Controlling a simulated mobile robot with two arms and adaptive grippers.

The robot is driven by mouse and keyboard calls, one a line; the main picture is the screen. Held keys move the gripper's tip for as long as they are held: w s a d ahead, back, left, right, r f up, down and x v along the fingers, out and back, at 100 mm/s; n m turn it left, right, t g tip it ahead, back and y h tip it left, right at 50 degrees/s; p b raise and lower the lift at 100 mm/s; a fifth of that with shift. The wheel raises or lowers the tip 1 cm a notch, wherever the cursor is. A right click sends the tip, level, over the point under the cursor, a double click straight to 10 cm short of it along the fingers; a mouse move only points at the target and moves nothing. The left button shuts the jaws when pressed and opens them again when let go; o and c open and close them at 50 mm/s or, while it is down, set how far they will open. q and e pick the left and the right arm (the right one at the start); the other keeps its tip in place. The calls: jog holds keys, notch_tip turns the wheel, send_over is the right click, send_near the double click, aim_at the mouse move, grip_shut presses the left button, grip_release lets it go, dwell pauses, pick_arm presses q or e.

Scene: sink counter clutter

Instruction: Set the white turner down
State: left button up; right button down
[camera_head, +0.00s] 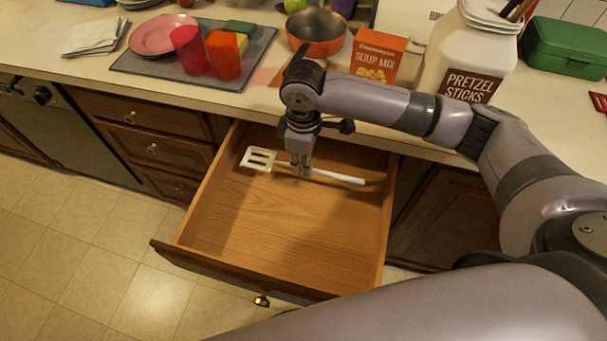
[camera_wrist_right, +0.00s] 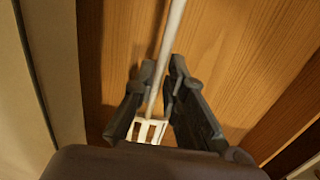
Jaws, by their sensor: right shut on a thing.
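The white turner (camera_head: 260,159) is in the open wooden drawer (camera_head: 290,232), its slotted head to the left and its handle to the right. My right gripper (camera_head: 301,170) points down into the drawer and is shut on the turner's shaft. In the right wrist view, the turner's shaft (camera_wrist_right: 174,30) runs between the fingers of the gripper (camera_wrist_right: 161,85), with the slotted head partly hidden below. I cannot tell whether the turner touches the drawer bottom. My left gripper is not in view.
The drawer is otherwise empty, with bare floor toward its front. On the counter behind stand a soup mix box (camera_head: 377,57), a pot (camera_head: 317,32), a pretzel jar (camera_head: 467,55), a green box (camera_head: 565,48) and a grey tray (camera_head: 262,50) with a pink plate (camera_head: 163,34) and cups.

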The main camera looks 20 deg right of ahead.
aim_at(304, 183)
notch_tip(304, 183, down, 5)
jog(key=shift+f, duration=0.1)
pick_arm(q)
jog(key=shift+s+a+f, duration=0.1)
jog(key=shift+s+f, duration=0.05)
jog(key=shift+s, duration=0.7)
pick_arm(e)
jog(key=shift+f, duration=0.25)
jog(key=shift+f, duration=0.1)
jog(key=c, duration=1.6)
grip_release()
jog(key=shift+c, duration=0.2)
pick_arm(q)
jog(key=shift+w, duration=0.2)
pick_arm(e)
notch_tip(304, 183, up, 12)
jog(key=shift+r, duration=0.15)
